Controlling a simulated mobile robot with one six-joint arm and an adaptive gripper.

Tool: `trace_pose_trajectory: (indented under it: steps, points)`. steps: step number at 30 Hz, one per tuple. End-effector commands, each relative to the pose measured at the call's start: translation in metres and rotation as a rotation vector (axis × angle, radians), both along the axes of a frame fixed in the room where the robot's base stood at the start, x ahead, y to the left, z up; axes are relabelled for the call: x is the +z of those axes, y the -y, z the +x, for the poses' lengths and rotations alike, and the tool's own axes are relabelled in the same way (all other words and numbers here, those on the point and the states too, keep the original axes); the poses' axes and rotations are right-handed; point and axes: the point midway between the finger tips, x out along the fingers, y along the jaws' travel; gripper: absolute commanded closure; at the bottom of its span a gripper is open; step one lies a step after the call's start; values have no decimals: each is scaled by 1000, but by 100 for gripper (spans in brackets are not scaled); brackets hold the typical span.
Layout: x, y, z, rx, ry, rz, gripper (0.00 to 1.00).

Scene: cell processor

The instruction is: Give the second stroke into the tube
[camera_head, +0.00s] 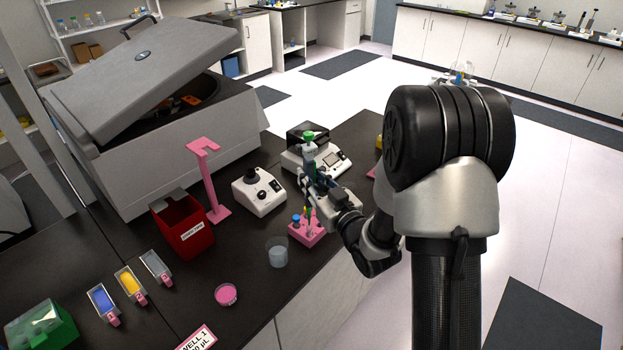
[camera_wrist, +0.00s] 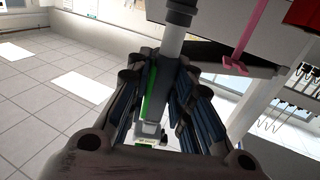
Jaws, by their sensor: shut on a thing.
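My gripper (camera_head: 318,182) is shut on an upright pipette with a green top (camera_head: 309,136). In the wrist view my gripper's fingers (camera_wrist: 165,95) close around the dark grey body of the pipette (camera_wrist: 173,42), with a green strip beside it. The pipette stands above a small pink tube rack (camera_head: 308,238) near the bench's front edge. The rack holds a blue-capped tube (camera_head: 296,219) and other slim pieces. The pipette's lower end is hidden or too small to make out, so I cannot tell whether it is inside a tube.
A clear beaker (camera_head: 278,254) and a pink dish (camera_head: 226,294) stand in front of the rack. Behind are a white vortex-like device (camera_head: 259,191), a balance-like device (camera_head: 316,157), a pink stand (camera_head: 208,185) and a red bin (camera_head: 183,226). A large open-lidded centrifuge (camera_head: 165,150) fills the back left.

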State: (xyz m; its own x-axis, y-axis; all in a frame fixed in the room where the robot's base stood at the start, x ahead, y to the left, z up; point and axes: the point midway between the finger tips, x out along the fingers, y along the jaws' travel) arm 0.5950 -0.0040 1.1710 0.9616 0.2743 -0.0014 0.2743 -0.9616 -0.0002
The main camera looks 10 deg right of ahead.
Motion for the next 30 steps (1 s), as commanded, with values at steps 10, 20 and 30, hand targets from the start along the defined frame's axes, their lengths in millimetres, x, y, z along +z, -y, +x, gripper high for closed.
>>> trace_pose_trajectory:
  steps: [10, 20, 30]
  points:
    - [0, 0, 0, 0, 1, 0, 86]
    - [-13, 0, 0, 0, 1, 0, 86]
    - [-36, 0, 0, 0, 1, 0, 86]
